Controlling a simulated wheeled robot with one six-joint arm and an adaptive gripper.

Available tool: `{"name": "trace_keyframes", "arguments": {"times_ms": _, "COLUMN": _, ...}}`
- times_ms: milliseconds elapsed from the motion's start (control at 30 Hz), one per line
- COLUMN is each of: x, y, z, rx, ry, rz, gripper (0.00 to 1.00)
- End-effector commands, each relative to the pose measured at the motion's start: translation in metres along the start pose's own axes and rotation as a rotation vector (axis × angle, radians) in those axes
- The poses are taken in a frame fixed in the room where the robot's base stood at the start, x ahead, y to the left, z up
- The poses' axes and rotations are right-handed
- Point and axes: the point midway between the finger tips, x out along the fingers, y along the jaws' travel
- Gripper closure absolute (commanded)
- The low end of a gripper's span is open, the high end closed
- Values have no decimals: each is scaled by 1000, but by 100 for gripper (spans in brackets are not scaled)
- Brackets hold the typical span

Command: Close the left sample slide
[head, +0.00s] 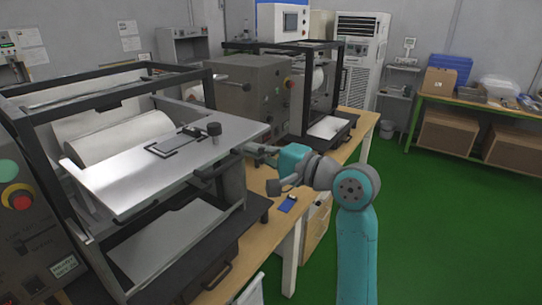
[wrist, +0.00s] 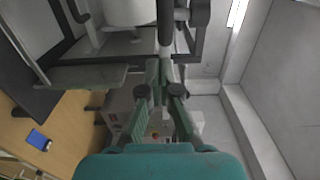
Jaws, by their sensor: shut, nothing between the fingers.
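The left sample slide (head: 115,180) is a flat grey plate with a black knob (head: 214,129) and a small black frame on top. It sticks out of the front of the left black-framed machine (head: 108,95), under a white roll. My gripper (head: 240,150) is shut and empty at the slide's outer right end. Whether the fingertips touch the slide is unclear. In the wrist view my gripper (wrist: 165,68) has its fingers together, pointing towards dark bars and the machine.
A second similar machine (head: 320,80) stands behind on the same wooden bench (head: 262,205). A small blue item (head: 288,204) lies on the bench below my gripper. The green floor to the right is open. A green-framed table (head: 470,105) with boxes stands at the back right.

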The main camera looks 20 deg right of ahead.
Motion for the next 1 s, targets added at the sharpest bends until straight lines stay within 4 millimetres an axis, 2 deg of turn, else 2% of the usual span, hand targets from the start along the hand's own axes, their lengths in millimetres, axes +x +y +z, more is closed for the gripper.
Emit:
{"name": "trace_keyframes", "arguments": {"times_ms": 133, "x": 8, "y": 0, "z": 1, "rx": 1, "ry": -2, "rz": 1, "gripper": 100}}
{"name": "trace_keyframes", "arguments": {"times_ms": 533, "x": 9, "y": 0, "z": 0, "rx": 1, "ry": -1, "rz": 1, "gripper": 100}}
{"name": "trace_keyframes", "arguments": {"times_ms": 667, "x": 15, "y": 0, "z": 0, "rx": 1, "ry": -1, "rz": 1, "gripper": 100}}
{"name": "trace_keyframes", "arguments": {"times_ms": 867, "x": 44, "y": 0, "z": 1, "rx": 2, "ry": -3, "rz": 2, "gripper": 100}}
{"name": "trace_keyframes", "arguments": {"times_ms": 1000, "x": 77, "y": 0, "z": 2, "rx": 1, "ry": -4, "rz": 1, "gripper": 100}}
